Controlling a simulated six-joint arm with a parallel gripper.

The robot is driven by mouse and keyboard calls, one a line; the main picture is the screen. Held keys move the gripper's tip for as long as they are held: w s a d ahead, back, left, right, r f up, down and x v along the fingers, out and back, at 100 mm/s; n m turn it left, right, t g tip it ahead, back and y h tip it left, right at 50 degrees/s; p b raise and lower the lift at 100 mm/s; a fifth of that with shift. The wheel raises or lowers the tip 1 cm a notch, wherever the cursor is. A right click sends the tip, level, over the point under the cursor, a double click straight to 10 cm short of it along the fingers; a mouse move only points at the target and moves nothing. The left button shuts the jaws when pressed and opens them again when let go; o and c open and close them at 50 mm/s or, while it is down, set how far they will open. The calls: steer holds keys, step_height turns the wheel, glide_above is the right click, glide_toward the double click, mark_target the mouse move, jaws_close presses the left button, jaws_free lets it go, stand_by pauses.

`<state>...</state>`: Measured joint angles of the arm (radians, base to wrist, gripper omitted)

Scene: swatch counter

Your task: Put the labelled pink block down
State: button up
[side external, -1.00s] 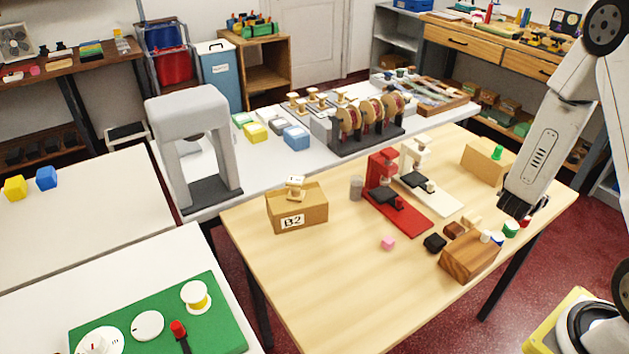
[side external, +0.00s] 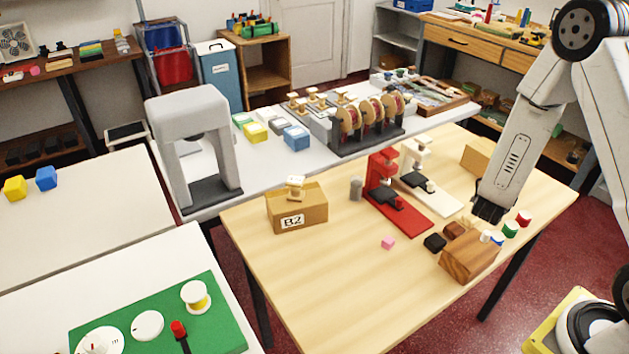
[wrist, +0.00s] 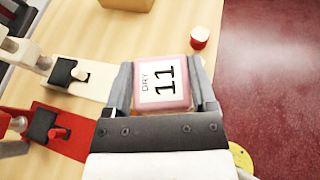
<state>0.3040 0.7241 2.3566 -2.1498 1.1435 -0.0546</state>
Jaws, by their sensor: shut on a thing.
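The labelled pink block (wrist: 163,83) sits between the two fingers of my gripper (wrist: 162,75) in the wrist view. Its white label reads "DRY 11" and faces the camera. The fingers are shut on its two sides. In the side external view my gripper (side external: 489,212) is at the right part of the wooden table (side external: 330,285). The held block cannot be made out there, and whether it touches the table cannot be told.
The table's front left is clear.

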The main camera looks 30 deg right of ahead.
steer(key=w+a+f+n+t+y, duration=0.1)
steer(key=w+a+n+t+y, duration=0.25)
steer(key=a, duration=1.05)
steer(key=w+a+f+n+t+y, duration=0.25)
steer(key=w+a+n, duration=0.2)
steer(key=a, duration=0.85)
steer(key=shift+s+a+f+n+t+y, duration=0.4)
steer(key=shift+a+f, duration=0.45)
steer(key=shift+a, duration=1)
steer(key=shift+s+a+f+n+t+y, duration=0.3)
steer(key=shift+a+f, duration=0.5)
steer(key=shift+a, duration=1.05)
steer(key=shift+s+a+f+n+t+y, duration=0.2)
steer(key=shift+s+a+f+n+t, duration=0.4)
steer(key=shift+a, duration=1.25)
steer(key=shift+w+f, duration=0.25)
steer(key=shift+f, duration=0.05)
steer(key=shift+f, duration=1.75)
steer(key=shift+f, duration=0.1)
steer(key=o, duration=1.1)
steer(key=shift+o, duration=0.2)
